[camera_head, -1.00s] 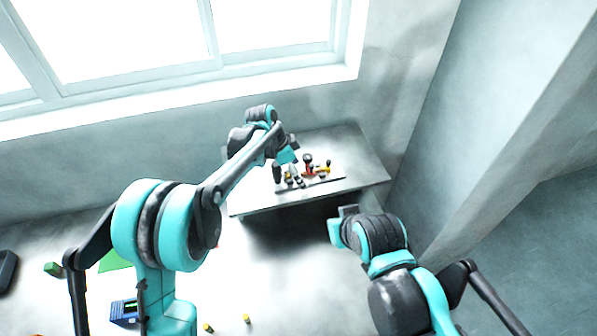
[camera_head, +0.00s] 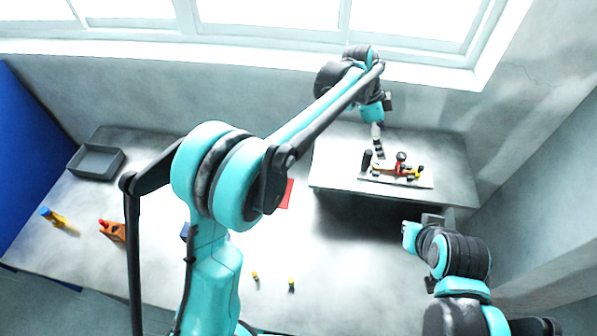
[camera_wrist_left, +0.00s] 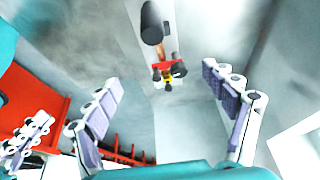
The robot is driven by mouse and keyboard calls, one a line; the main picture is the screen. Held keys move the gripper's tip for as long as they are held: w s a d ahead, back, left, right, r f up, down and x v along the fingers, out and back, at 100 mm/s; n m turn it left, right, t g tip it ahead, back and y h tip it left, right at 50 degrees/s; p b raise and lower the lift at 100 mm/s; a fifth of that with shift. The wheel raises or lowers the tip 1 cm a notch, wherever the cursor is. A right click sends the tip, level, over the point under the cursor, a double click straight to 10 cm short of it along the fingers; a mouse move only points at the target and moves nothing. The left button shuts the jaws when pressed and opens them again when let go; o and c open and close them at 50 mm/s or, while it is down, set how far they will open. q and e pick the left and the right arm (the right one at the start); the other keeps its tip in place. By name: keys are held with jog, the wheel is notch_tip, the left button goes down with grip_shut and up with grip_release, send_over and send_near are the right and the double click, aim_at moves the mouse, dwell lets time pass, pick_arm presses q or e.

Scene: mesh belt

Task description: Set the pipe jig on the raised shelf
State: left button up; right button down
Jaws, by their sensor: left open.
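The pipe jig (camera_head: 402,172) looks like a pale flat plate with a black upright cylinder and red and yellow fittings. It rests on the grey raised shelf (camera_head: 340,160). My left gripper (camera_head: 378,145) is above the jig's back left part, apart from it as far as I can tell. In the left wrist view its fingers (camera_wrist_left: 163,84) are spread with nothing between them, and the jig's red fitting (camera_wrist_left: 163,69) shows beyond. My right gripper (camera_head: 411,232) is in front of the shelf, away from the jig; its jaws are too unclear to read.
A grey tray (camera_head: 97,162) stands at the back left of the table. A red item (camera_head: 287,193) lies left of the shelf. A wall closes the right side.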

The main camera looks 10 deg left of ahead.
pick_arm(q)
jog(key=s+a+r+n+t+y, duration=0.1)
jog(key=s+a+r+n+t, duration=0.15)
jog(key=s+a+n, duration=0.35)
jog(key=s+a+r+n+t+y, duration=0.1)
jog(key=s+a+r+n, duration=0.2)
jog(key=a, duration=0.6)
jog(key=s+a+f+n+t+y, duration=0.1)
jog(key=s+a+f+n, duration=0.2)
jog(key=s+a, duration=0.3)
jog(key=s+a+f+n+t+y, duration=0.1)
jog(key=s+a+f+n+t, duration=0.1)
jog(key=s+a+n, duration=0.3)
jog(key=s+a+f, duration=0.1)
jog(key=s+a, duration=0.1)
jog(key=s, duration=0.2)
jog(key=shift+s+f+n+y, duration=0.3)
jog(key=shift+s+f, duration=0.05)
jog(key=shift+f, duration=0.05)
jog(key=shift+d, duration=0.1)
